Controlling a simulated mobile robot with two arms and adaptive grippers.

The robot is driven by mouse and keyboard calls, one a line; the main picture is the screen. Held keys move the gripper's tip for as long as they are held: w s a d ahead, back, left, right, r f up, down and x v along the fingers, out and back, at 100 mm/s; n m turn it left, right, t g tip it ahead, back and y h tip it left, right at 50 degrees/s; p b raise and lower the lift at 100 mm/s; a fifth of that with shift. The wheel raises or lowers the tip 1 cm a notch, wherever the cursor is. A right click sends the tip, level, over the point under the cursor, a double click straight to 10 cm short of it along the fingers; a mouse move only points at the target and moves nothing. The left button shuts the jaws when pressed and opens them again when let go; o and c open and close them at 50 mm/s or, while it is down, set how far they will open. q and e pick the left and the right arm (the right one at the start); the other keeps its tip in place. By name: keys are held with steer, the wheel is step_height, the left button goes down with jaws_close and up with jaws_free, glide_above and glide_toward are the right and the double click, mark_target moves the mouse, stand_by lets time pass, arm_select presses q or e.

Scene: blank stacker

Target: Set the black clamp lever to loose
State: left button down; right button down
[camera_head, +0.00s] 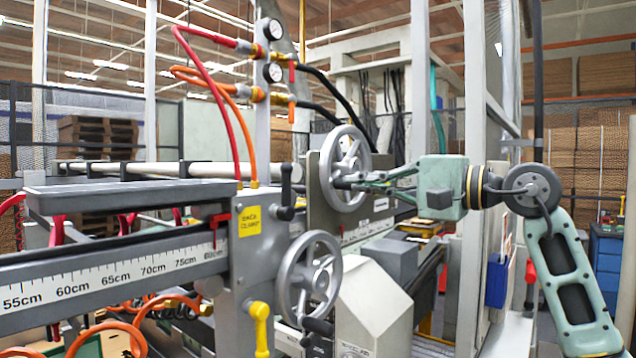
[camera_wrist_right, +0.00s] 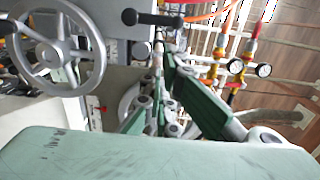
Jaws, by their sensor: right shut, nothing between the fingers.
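The black clamp lever (camera_head: 286,190) stands about upright on the grey housing, beside a yellow "BACK CLAMP" label (camera_head: 250,221). It also shows at the top of the right wrist view (camera_wrist_right: 158,19). My right gripper (camera_head: 340,183) reaches in from the right, in front of the upper handwheel (camera_head: 345,150). Its fingers are shut and hold nothing. In the head view its tips are to the right of the lever, with a gap between. In the right wrist view the fingertips (camera_wrist_right: 158,62) converge below the lever, apart from it. My left gripper is not in view.
A lower handwheel (camera_head: 309,278) and a yellow lever (camera_head: 260,325) sit on the same housing. Red and orange hoses run up to two gauges (camera_head: 272,50). A scale rail (camera_head: 110,275) extends left. A grey angular block (camera_head: 375,310) stands in front.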

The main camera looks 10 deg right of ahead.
mark_target(282, 190)
steer(key=shift+a, duration=0.1)
steer(key=p+x, duration=0.3)
steer(key=x, duration=0.7)
